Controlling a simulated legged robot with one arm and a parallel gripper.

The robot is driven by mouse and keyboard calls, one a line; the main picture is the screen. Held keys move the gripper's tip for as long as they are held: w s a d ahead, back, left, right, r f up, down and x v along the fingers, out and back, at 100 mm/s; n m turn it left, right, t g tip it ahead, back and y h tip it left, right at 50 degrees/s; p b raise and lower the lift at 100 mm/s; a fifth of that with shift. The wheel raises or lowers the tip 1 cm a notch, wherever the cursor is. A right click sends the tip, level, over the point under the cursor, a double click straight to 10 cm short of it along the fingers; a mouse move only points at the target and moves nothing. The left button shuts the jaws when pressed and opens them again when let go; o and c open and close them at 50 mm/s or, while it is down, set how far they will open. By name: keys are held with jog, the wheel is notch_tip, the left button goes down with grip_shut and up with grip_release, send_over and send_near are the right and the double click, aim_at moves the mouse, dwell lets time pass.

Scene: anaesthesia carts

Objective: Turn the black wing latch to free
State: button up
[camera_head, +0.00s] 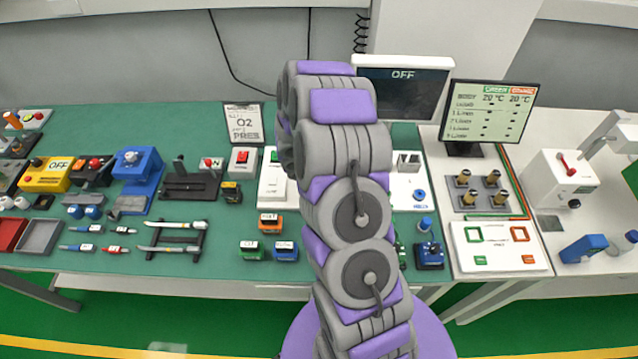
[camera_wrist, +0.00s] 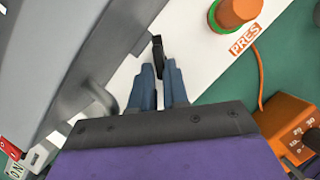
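The black wing latch (camera_wrist: 158,50) shows in the wrist view as a thin upright black piece on a white panel (camera_wrist: 203,72). My gripper (camera_wrist: 159,68) has its two blue-grey fingers close together, with a narrow gap. The latch's near end lies at the fingertips, between them in the picture. I cannot tell whether the fingers touch or pinch it. In the head view my own arm covers the middle of the bench and hides my gripper; I cannot make out the latch there.
An orange dial box (camera_wrist: 288,130) with a cable is at lower right. A large grey body (camera_wrist: 60,60) fills the left. The green bench (camera_head: 330,262) holds several devices.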

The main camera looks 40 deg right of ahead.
grip_shut()
jog(key=shift+r+m+p, duration=0.2)
jog(key=shift+m+p, duration=0.3)
jog(key=shift+p, duration=0.3)
jog(key=shift+w+f+m+g+p, duration=0.2)
jog(key=shift+m+g+p, duration=0.3)
jog(key=shift+m+p, duration=0.55)
jog(key=shift+o, duration=1.7)
grip_release()
jog(key=shift+d, duration=0.1)
jog(key=shift+o, duration=0.7)
